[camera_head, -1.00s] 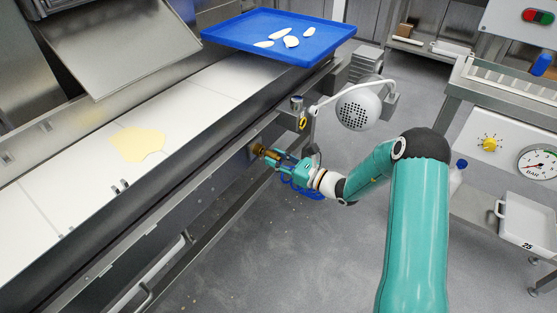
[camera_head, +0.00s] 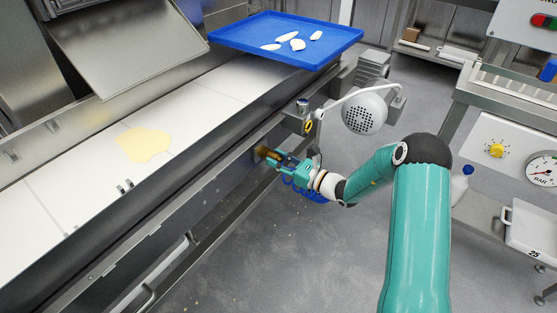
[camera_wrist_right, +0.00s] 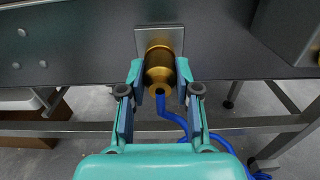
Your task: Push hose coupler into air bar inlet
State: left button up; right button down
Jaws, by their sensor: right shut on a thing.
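My right gripper (camera_wrist_right: 160,90) is shut on the brass hose coupler (camera_wrist_right: 160,75), with a finger on either side of it in the right wrist view. A blue hose (camera_wrist_right: 172,124) runs from the coupler's near end and loops to the right. The coupler's far end is against a square metal plate (camera_wrist_right: 174,38) on the side of the conveyor, where the air bar inlet is; how deep it sits I cannot tell. In the head view the right gripper (camera_head: 279,159) is at the conveyor's side, with the brass part (camera_head: 262,152) at its tip. My left gripper is not in view.
The conveyor (camera_head: 190,105) carries a flat yellow dough sheet (camera_head: 144,145). A blue tray (camera_head: 262,47) with several pale pieces stands at its far end. A grey perforated round head (camera_head: 364,113) on a bent pipe is just beyond my gripper. A pressure gauge panel (camera_head: 505,145) is at right.

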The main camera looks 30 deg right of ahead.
dwell(0.5)
jog(key=c, duration=0.7)
grip_release()
jog(key=shift+c, duration=0.2)
jog(key=shift+o, duration=1.2)
jog(key=shift+v, duration=3.45)
jog(key=shift+s, duration=0.1)
